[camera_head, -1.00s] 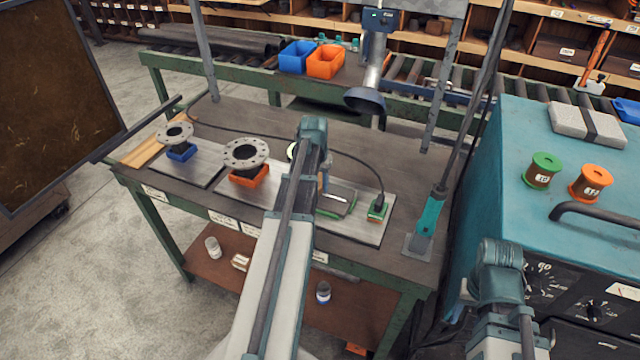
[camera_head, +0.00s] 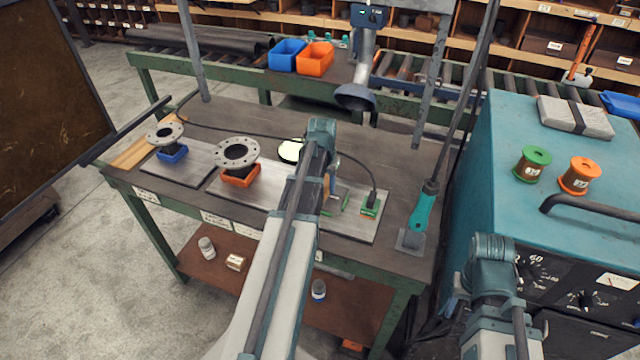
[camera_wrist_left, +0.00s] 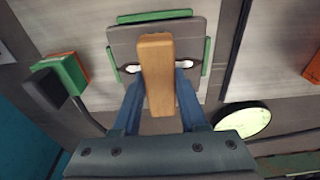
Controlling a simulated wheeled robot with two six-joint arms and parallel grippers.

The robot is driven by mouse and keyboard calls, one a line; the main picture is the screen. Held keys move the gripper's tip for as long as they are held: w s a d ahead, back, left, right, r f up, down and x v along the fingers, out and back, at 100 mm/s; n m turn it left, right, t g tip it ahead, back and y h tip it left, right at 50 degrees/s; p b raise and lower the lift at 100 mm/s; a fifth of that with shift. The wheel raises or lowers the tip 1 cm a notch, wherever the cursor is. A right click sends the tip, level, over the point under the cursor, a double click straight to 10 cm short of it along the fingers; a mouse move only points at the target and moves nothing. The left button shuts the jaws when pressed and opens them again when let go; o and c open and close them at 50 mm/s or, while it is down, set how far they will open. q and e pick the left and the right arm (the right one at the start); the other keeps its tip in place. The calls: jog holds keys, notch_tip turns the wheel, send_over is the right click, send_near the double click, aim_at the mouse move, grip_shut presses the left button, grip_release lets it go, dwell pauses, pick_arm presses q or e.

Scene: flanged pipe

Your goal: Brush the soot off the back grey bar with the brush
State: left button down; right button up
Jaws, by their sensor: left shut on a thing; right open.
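My left gripper (camera_wrist_left: 158,85) is shut on a wooden block-like handle (camera_wrist_left: 157,72), apparently the brush's; no bristles show. In the wrist view it is over a square grey holder (camera_wrist_left: 120,36) with green edge strips. Whether the brush touches the holder cannot be told. In the head view, my left arm mostly hides this gripper, and a bit of the holder's green edge (camera_head: 345,203) shows beside it. I cannot single out the back grey bar or see soot. My right forearm is at lower right; its gripper is out of view.
Two flanged pieces (camera_head: 165,136) (camera_head: 237,153) stand on blue and orange blocks on the bench's left. A green-orange block (camera_head: 371,205) with a cable and a round pale-green disc (camera_head: 291,151) lie near the holder. A teal cabinet (camera_head: 500,140) stands right.

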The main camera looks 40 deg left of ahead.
pick_arm(q)
jog(key=shift+d, duration=0.15)
jog(key=shift+w+d, duration=0.25)
jog(key=shift+d, duration=0.8)
jog(key=shift+w+d, duration=0.15)
jog(key=shift+d, duration=0.45)
jog(key=shift+w+d, duration=0.15)
jog(key=shift+d, duration=0.45)
jog(key=shift+a, duration=0.2)
jog(key=shift+s+a, duration=0.25)
jog(key=shift+a, duration=0.8)
jog(key=shift+s+a, duration=0.15)
jog(key=shift+a, duration=0.45)
jog(key=shift+s+a, duration=0.15)
jog(key=shift+a, duration=0.45)
